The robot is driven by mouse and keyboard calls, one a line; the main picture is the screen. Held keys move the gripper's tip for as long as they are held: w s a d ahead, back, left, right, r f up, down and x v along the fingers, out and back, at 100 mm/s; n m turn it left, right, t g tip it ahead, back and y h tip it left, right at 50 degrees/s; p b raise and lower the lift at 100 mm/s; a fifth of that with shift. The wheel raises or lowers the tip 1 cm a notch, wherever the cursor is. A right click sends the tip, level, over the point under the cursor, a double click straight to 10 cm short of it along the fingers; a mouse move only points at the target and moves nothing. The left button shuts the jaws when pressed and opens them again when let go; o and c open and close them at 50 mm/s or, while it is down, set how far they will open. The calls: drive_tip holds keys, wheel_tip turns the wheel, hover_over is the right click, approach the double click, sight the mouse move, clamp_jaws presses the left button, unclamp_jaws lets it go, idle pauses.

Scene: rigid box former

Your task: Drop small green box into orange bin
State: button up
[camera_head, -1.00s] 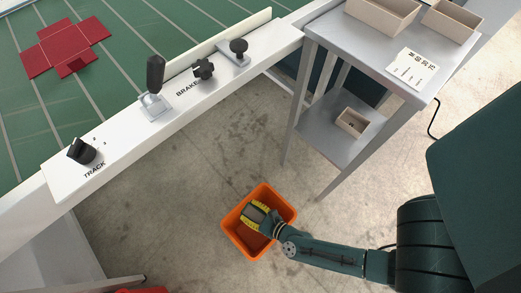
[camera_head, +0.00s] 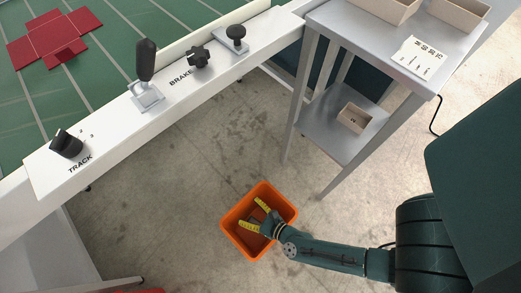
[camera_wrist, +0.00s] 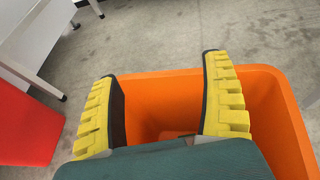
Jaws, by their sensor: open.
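The orange bin (camera_head: 236,245) stands on the floor at the lower centre of the head view. It also fills much of the wrist view (camera_wrist: 283,112). My gripper (camera_head: 249,211) is over the bin's opening, with its yellow-padded fingers spread. In the wrist view the gripper (camera_wrist: 162,68) is open, with nothing held between its fingertips. I cannot make out the small green box clearly. A small greyish patch shows between the fingers in the head view, but I cannot tell whether it is the box. My gripper's palm hides part of the bin's inside.
A grey metal stand (camera_head: 335,135) is behind the bin, with beige boxes and a printed sheet (camera_head: 418,58) on top and a small beige box (camera_head: 354,118) on its shelf. A white-framed green table (camera_head: 110,130) with knobs is at left. A red object (camera_wrist: 28,122) is left of the bin.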

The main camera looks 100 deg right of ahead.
drive_tip(key=v, duration=0.7)
idle(0.6)
